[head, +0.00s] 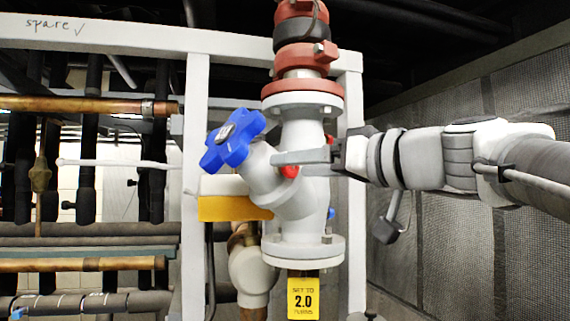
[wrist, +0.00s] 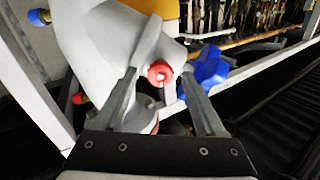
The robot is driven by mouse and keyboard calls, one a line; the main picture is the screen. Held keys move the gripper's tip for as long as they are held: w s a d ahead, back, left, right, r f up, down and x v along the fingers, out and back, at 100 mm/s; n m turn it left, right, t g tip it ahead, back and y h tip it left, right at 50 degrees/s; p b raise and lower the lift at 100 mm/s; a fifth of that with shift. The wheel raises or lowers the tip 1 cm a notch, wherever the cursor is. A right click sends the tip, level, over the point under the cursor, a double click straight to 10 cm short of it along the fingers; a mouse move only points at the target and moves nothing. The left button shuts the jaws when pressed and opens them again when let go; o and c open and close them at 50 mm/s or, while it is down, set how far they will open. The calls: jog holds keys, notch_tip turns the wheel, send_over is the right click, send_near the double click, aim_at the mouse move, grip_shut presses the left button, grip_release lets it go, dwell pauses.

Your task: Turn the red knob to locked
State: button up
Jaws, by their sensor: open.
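A small red knob (head: 289,171) sits on the white valve body (head: 300,205), partly hidden behind my gripper in the head view. In the wrist view the red knob (wrist: 160,73) shows as a round cap with a paler centre, between my two fingers. My gripper (wrist: 168,55) is open, with one finger on each side of the knob; I cannot tell whether either touches it. In the head view my gripper (head: 285,160) reaches in from the right across the valve. No locked mark is readable.
A blue handwheel (head: 235,140) juts out to the left of the knob, close to my fingertips. A second small red part (wrist: 78,98) shows in the wrist view. A yellow tag (head: 304,297) hangs below the flange. White frame posts (head: 195,180) stand beside the valve.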

jog(key=shift+c, duration=0.2)
grip_shut()
jog(key=shift+m, duration=8.8)
jog(key=shift+f+m, duration=0.1)
jog(key=shift+m, duration=0.2)
jog(key=shift+o, duration=0.2)
grip_release()
jog(key=shift+d, duration=0.1)
